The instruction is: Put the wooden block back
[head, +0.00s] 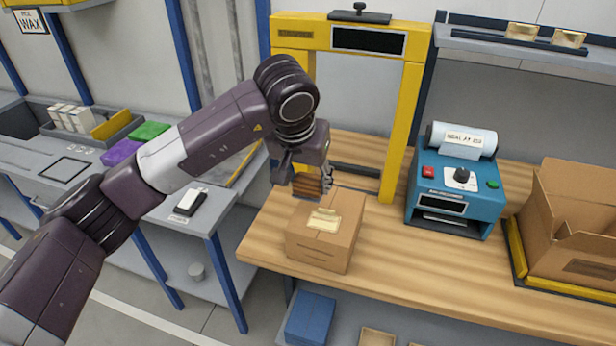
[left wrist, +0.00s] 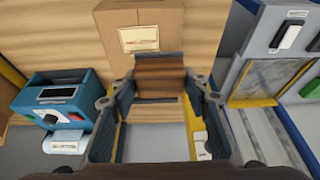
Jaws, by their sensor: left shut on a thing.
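The wooden block (head: 306,186) is brown with dark stripes and sits between the fingers of my left gripper (head: 307,180). In the left wrist view the block (left wrist: 160,76) spans between the two fingers of the gripper (left wrist: 159,88). The gripper is shut on it. In the head view the block is beside the upper back left of a closed cardboard box (head: 325,232) with a pale label. I cannot tell whether it touches the box. The box also shows ahead of the fingers in the left wrist view (left wrist: 180,50). My right gripper is in neither view.
A yellow frame (head: 408,125) stands behind the box. A blue label machine (head: 456,190) and an open carton (head: 575,225) stand to the right on the wooden bench (head: 400,270). A grey table (head: 215,215) is at left, across a gap. A blue bin (head: 310,318) is below.

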